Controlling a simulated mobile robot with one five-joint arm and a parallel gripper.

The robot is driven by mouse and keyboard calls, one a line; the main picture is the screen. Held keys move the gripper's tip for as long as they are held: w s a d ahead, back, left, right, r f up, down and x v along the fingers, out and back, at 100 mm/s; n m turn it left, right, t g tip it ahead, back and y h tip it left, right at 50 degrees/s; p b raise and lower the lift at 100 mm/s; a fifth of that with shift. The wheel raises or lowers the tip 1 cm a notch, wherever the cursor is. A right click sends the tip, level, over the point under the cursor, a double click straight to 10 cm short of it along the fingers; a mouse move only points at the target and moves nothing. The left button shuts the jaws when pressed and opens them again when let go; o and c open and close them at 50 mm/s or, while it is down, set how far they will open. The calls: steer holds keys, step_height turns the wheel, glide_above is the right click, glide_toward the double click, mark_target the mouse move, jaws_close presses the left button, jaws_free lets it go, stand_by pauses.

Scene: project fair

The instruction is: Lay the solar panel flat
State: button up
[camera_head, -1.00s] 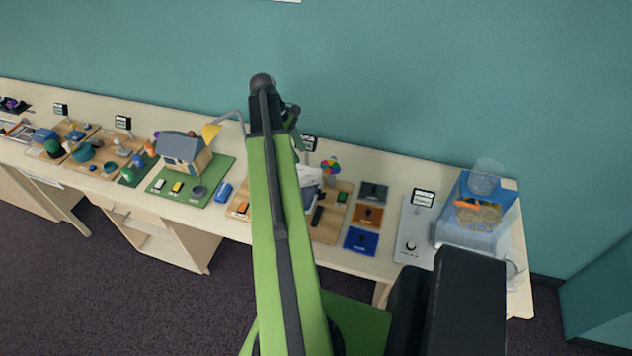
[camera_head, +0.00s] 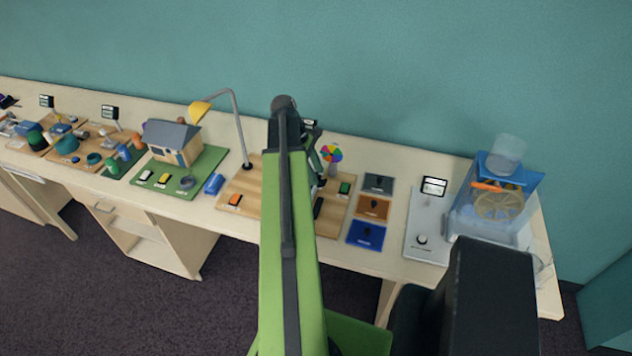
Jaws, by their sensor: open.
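My green arm rises through the middle of the view and hides much of the wooden board (camera_head: 240,201) behind it. The fingertips of my gripper are hidden behind the arm. Dark parts of my arm show just right of its top end. I cannot make out the solar panel clearly; the arm covers the middle of the board, where it may be. A yellow-shaded desk lamp (camera_head: 201,111) stands on the board, left of the arm. A colourful pinwheel (camera_head: 331,153) stands right of the arm.
An orange block (camera_head: 235,200) and a green block (camera_head: 345,188) sit on the board. A model house (camera_head: 172,143) stands on a green mat at left. Coloured cards (camera_head: 366,235) and a water-wheel tank (camera_head: 493,205) stand at right. A teal wall is behind.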

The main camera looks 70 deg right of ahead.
steer(key=shift+f, duration=0.1)
jaws_close()
stand_by(1.3)
